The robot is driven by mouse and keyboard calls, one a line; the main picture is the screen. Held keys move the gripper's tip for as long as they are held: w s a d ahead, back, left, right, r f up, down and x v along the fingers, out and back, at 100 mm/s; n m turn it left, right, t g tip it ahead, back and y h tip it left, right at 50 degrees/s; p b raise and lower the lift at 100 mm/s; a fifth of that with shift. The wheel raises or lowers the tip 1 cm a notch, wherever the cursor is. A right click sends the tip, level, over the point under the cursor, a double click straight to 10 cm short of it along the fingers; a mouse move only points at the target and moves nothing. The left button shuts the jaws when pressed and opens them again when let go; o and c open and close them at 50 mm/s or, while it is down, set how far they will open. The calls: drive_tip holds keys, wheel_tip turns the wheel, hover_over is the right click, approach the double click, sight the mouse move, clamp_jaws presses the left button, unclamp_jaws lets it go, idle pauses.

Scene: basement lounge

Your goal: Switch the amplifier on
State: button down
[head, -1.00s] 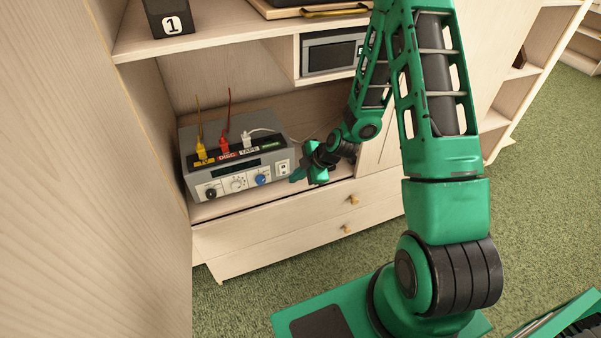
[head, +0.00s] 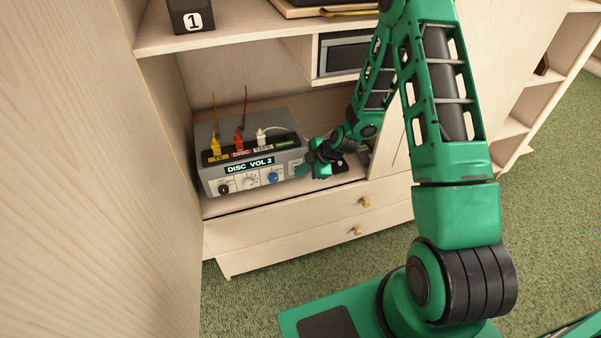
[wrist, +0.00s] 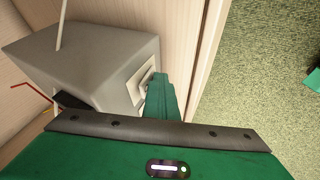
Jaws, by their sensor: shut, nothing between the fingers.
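The grey amplifier (head: 250,155) stands on the cabinet shelf in the head view. Its display (head: 250,169) is lit and reads "DISC VOL 2". Black, white and blue knobs sit below the display. Yellow, red and white plugs stand in sockets labelled TV, DISC and TAPE on top. My gripper (head: 306,171) is shut and empty at the right end of the amplifier's front, covering most of the switch plate. In the wrist view the shut fingers (wrist: 160,96) are at the pale switch plate (wrist: 141,77) on the amplifier; I cannot tell whether they touch it.
Drawers with round knobs (head: 365,202) lie below the shelf. A tall wooden side panel (head: 90,180) stands close on the left. Green carpet (head: 540,220) is open to the right.

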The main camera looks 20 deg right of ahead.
drive_tip(key=shift+r, duration=0.25)
drive_tip(key=shift+r, duration=0.65)
drive_tip(key=s+d+r, duration=0.3)
drive_tip(key=s+r, duration=0.5)
drive_tip(key=shift+s+d+r, duration=0.2)
drive_tip(key=shift+s+d, duration=0.05)
drive_tip(key=shift+d, duration=0.1)
idle(0.5)
